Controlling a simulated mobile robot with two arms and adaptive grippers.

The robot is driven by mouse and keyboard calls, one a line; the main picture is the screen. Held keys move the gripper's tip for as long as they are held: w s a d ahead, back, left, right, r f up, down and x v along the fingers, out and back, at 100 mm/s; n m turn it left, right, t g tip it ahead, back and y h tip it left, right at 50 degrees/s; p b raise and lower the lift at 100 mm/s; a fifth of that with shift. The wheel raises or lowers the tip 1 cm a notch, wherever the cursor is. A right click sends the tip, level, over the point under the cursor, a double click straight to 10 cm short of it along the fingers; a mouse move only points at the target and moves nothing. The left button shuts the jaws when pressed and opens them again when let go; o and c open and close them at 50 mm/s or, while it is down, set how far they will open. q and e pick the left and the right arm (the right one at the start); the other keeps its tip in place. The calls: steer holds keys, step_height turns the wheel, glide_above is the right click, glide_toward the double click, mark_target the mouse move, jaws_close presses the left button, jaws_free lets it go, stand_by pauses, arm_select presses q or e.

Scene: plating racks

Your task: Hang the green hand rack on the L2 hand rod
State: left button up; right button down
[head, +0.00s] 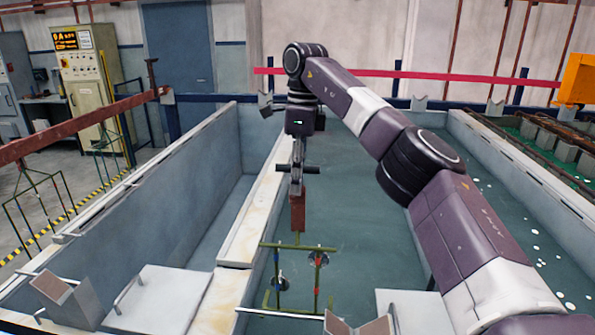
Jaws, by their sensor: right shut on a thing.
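The green hand rack (297,247) hangs upright below my right gripper (297,178), over the inner edge of the middle tank. It has a thin green frame with small round parts and red bits on it. A red-brown block (298,212) sits at its top, just under the gripper. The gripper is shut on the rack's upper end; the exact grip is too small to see. A rusty red-brown rod (85,122) runs along the left side with green racks hanging from it. No label shows which rod is L2. My left gripper is out of view.
Grey tank walls (150,175) stand left, and a pale stained divider (255,215) runs beside the held rack. The middle tank holds dark greenish liquid (365,225). A red rail (450,75) crosses the back. Grey angled supports (62,298) stand at the front.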

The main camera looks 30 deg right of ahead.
mark_target(298, 234)
steer(key=shift+d+f, duration=0.2)
steer(key=shift+f, duration=0.9)
steer(key=shift+a+f, duration=0.15)
steer(key=shift+f, duration=7.55)
steer(key=shift+f+b, duration=4.6)
steer(key=shift+f, duration=2.7)
steer(key=shift+s+a+r+p, duration=0.1)
steer(key=shift+s+a+p, duration=0.6)
steer(key=shift+s+a, duration=0.35)
steer(key=shift+s+a+r+p, duration=0.1)
steer(key=shift+s+a+p, duration=0.6)
steer(key=shift+s, duration=0.55)
steer(key=shift+s+a+f, duration=0.15)
steer(key=shift+s+f, duration=0.05)
steer(key=shift+f, duration=0.05)
steer(key=shift+f+b, duration=1.35)
steer(key=shift+f, duration=0.15)
